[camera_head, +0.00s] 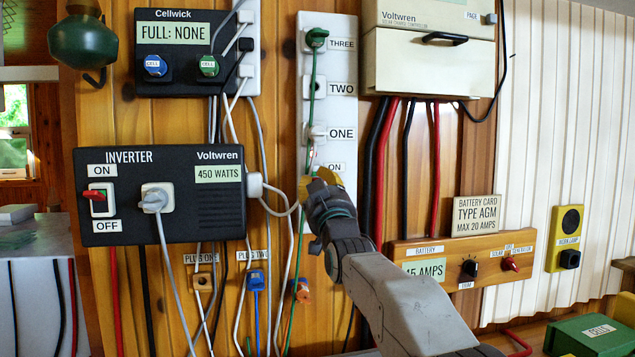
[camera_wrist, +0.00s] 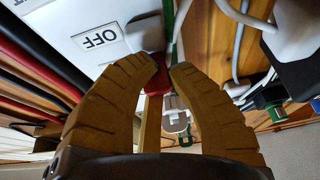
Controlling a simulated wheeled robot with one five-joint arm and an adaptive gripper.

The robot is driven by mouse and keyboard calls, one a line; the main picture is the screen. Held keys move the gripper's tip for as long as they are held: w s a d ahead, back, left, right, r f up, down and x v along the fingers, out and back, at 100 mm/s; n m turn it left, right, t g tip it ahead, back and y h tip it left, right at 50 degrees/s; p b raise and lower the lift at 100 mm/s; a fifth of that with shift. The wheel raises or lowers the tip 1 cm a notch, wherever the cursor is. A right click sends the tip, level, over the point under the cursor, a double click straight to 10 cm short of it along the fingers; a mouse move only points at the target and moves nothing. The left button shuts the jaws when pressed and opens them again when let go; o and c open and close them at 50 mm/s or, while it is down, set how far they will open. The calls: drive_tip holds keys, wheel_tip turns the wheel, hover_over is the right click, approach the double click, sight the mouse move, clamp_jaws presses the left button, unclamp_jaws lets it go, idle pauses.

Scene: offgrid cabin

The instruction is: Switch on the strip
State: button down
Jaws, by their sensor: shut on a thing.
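The white power strip (camera_head: 342,110) hangs upright on the wood wall, with outlets labelled ONE, TWO and THREE. Its ON label (camera_head: 335,167) shows just above my gripper (camera_head: 322,178), which covers the strip's lower end. In the wrist view the strip (camera_wrist: 88,20) carries an OFF label (camera_wrist: 98,39) beside a red switch (camera_wrist: 155,84). My gripper (camera_wrist: 165,68) has its tan fingers around this red switch and is shut on it. The fingers partly hide the switch, and I cannot tell which way it is tilted.
A green plug (camera_head: 317,37) sits in outlet THREE, and its green cord runs down past my gripper. The inverter (camera_head: 160,195) with a red switch is at left. A charge controller box (camera_head: 428,62) with thick cables is at right. A battery panel (camera_head: 465,257) sits lower right.

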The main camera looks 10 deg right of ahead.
drive_tip(key=shift+d+r, duration=0.1)
drive_tip(key=shift+r+p, duration=0.25)
drive_tip(key=shift+p, duration=0.3)
drive_tip(key=g+p, duration=0.1)
drive_tip(key=p, duration=0.1)
drive_tip(key=shift+r+p, duration=0.3)
drive_tip(key=shift+r, duration=0.05)
drive_tip(key=g+p, duration=0.1)
drive_tip(key=p, duration=0.2)
drive_tip(key=shift+r+g, duration=0.25)
drive_tip(key=shift+g, duration=0.15)
drive_tip(key=shift+w+g+p, duration=0.1)
drive_tip(key=shift+g+p, duration=0.2)
drive_tip(key=shift+p, duration=0.55)
drive_tip(key=shift+d+f, duration=0.1)
drive_tip(key=shift+f, duration=0.1)
